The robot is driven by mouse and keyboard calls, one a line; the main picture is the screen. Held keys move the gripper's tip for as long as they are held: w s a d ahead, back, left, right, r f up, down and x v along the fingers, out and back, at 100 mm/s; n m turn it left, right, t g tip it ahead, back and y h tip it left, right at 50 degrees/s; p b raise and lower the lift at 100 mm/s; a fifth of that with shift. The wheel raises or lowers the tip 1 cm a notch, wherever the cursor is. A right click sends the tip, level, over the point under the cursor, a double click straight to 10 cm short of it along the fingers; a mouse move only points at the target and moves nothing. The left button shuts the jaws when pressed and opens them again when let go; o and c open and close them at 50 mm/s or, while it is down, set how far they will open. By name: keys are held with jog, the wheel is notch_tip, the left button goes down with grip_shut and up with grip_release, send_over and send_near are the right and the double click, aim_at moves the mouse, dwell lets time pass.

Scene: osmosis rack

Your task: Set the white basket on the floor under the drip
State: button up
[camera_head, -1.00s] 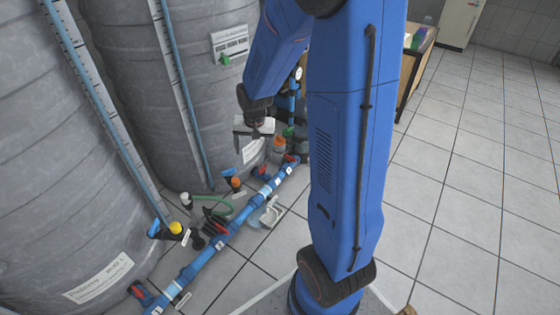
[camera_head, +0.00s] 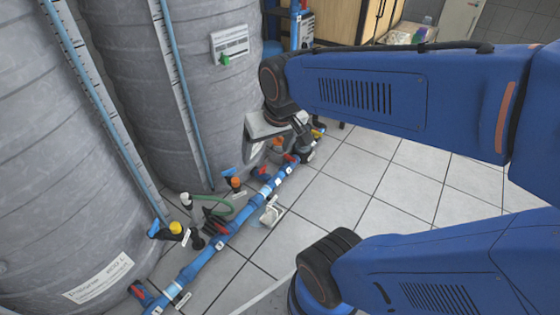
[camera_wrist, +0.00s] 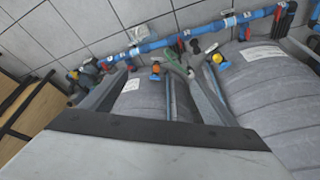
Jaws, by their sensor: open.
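A small white open container (camera_head: 271,212), which looks like the basket, sits on the tiled floor just right of the blue pipe. A pale bluish wet-looking patch (camera_head: 257,222) lies at its left. The container also shows in the wrist view (camera_wrist: 145,34), beyond the pipe, small and without clear detail. My gripper (camera_wrist: 160,78) is open and empty, with its two fingers spread apart. In the head view my gripper (camera_head: 262,148) hangs in front of the rear tank, above and apart from the container. The drip itself cannot be made out.
The blue pipe (camera_head: 233,229) with valves and a green hose (camera_head: 215,201) runs along the floor. Two large grey tanks stand behind it, the rear one (camera_head: 140,90) and front one (camera_head: 60,200). Wooden furniture (camera_head: 345,15) stands at the back. Tiled floor (camera_head: 385,185) at right is clear.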

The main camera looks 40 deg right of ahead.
jog(key=s+a+r+n, duration=0.1)
jog(key=s, duration=0.6)
jog(key=shift+r+n+t, duration=0.3)
jog(key=shift+r, duration=0.05)
dwell(0.9)
